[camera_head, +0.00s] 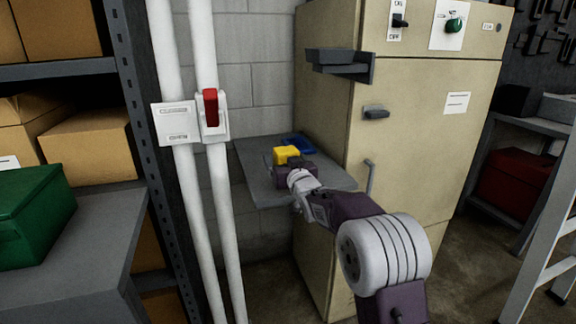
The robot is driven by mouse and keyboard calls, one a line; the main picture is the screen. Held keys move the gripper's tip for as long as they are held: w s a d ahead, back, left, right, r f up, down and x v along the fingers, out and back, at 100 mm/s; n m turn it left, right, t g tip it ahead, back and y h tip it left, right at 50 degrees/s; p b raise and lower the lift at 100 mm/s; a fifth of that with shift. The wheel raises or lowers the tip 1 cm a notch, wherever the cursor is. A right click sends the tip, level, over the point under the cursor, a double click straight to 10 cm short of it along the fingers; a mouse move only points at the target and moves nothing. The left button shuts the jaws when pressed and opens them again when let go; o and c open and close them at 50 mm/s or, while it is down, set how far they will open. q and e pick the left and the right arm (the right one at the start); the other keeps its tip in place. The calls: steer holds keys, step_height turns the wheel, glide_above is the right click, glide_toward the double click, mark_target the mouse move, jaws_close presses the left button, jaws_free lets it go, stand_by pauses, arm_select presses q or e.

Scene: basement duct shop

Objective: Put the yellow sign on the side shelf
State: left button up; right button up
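The yellow sign (287,154) shows as a small yellow block shape over the grey side shelf (262,185), which sticks out at the left side of the beige cabinet. My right arm reaches in from the lower right. Its gripper (290,165) is right at the sign, on the near side of it. The gripper body hides the fingers and the sign's lower part. I cannot tell whether the fingers grip the sign, or whether the sign rests on the shelf. My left gripper is not in view.
A blue item (299,142) lies at the back of the shelf. The beige cabinet (410,130) has a small dark ledge (340,65) and a handle (369,176). White pipes with a red lever (211,107) stand left. A green box (34,215) sits on a grey surface. A ladder (545,255) stands right.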

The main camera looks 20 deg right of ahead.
steer(key=s, duration=1.1)
steer(key=shift+s+d, duration=0.2)
steer(key=shift+s, duration=0.2)
steer(key=s+f+g, duration=0.3)
steer(key=f, duration=0.4)
steer(key=s+f+g, duration=0.3)
steer(key=f, duration=0.5)
steer(key=s+a+f+g, duration=0.2)
steer(key=s+f+g, duration=0.3)
steer(key=s+f, duration=0.5)
steer(key=s+a+f+g, duration=0.1)
steer(key=s+f+g, duration=0.45)
steer(key=s, duration=0.75)
step_height(320, 180, up, 26)
steer(key=p, duration=2.6)
steer(key=shift+w+r+m, duration=0.15)
steer(key=shift+r+m, duration=0.05)
steer(key=shift+m, duration=0.1)
